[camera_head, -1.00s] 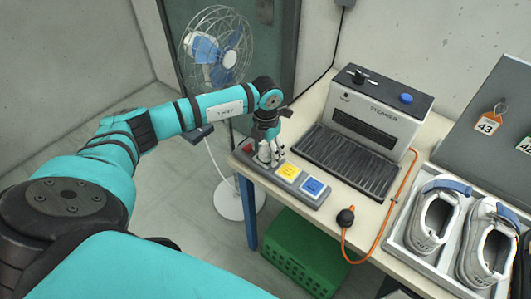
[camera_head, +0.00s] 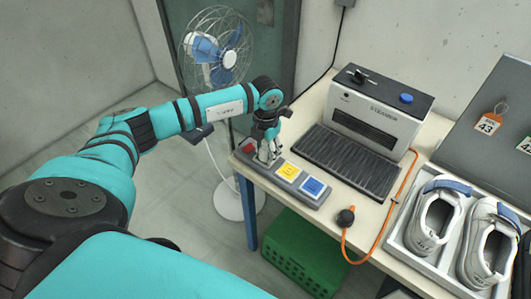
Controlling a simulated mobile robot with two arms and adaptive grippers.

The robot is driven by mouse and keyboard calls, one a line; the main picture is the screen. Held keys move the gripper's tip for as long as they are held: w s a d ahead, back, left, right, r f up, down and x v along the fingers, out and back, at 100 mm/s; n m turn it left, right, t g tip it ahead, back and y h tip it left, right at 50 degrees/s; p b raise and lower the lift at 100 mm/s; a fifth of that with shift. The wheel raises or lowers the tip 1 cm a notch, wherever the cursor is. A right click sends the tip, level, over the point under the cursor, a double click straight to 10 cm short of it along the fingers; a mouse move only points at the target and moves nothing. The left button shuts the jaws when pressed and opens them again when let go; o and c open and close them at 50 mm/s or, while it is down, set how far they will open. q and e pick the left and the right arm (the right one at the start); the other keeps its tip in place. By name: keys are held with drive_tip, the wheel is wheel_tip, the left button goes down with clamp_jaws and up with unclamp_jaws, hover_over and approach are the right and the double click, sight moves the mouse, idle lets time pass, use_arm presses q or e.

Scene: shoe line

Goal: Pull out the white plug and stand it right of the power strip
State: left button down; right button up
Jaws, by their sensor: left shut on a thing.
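The grey power strip (camera_head: 306,199) lies along the left front edge of the table, with a red, a yellow and a blue square on its top. My left gripper (camera_head: 267,156) points down over the strip, between the red and yellow squares. It is shut on the white plug (camera_head: 264,152), which stands upright at the strip and is mostly hidden by the fingers. I cannot tell whether the plug is still fully seated. My right gripper is not in view.
A steamer box (camera_head: 376,112) with a dark ribbed plate stands right of the strip. An orange hose with a black bulb (camera_head: 345,217) lies in front. A tray with white shoes (camera_head: 436,218) is at the right. A narrow bare table strip lies between power strip and plate.

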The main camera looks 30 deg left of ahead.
sight(266, 148)
use_arm(q)
drive_tip(key=shift+r, duration=0.1)
drive_tip(key=shift+w+r+p, duration=0.1)
drive_tip(key=shift+r+p, duration=0.2)
drive_tip(key=shift+r, duration=0.05)
drive_tip(key=shift+r+p, duration=0.3)
drive_tip(key=shift+r, duration=0.25)
drive_tip(key=shift+r+p, duration=1.3)
drive_tip(key=shift+r, duration=0.75)
